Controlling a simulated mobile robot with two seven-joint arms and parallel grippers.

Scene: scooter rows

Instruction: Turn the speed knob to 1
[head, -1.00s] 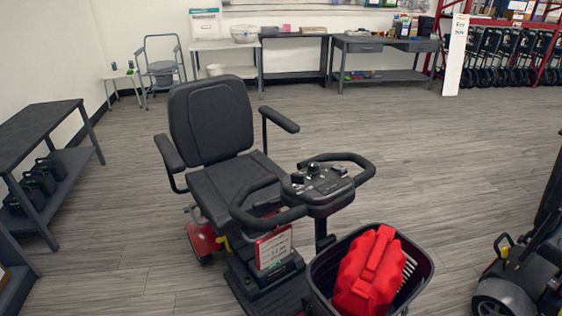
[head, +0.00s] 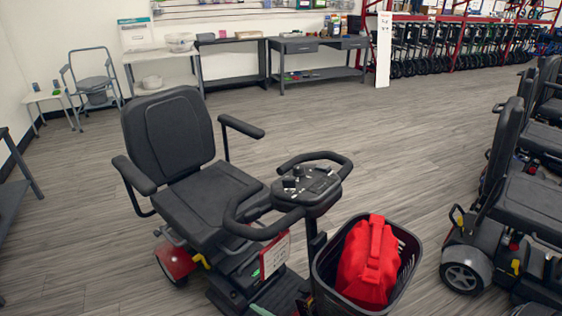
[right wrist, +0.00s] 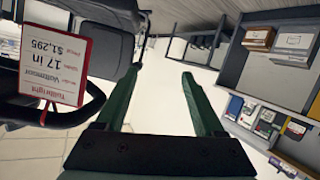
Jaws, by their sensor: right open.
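The scooter (head: 185,187) stands in the middle of the head view with a black seat and red rear body. Its tiller has a loop handlebar around a dark console (head: 306,187). A small dark knob (head: 289,183) stands up on the console; its setting is too small to read. Neither gripper shows in the head view. In the right wrist view my right gripper (right wrist: 158,85) has its two green fingers spread apart with nothing between them. The speed knob does not show in that view.
A basket (head: 402,283) with a red bag (head: 368,262) is fixed at the scooter's front. More scooters (head: 500,215) stand at right. A shelf (right wrist: 265,75) and a price tag (right wrist: 57,55) show in the wrist view. The floor behind the scooter is clear.

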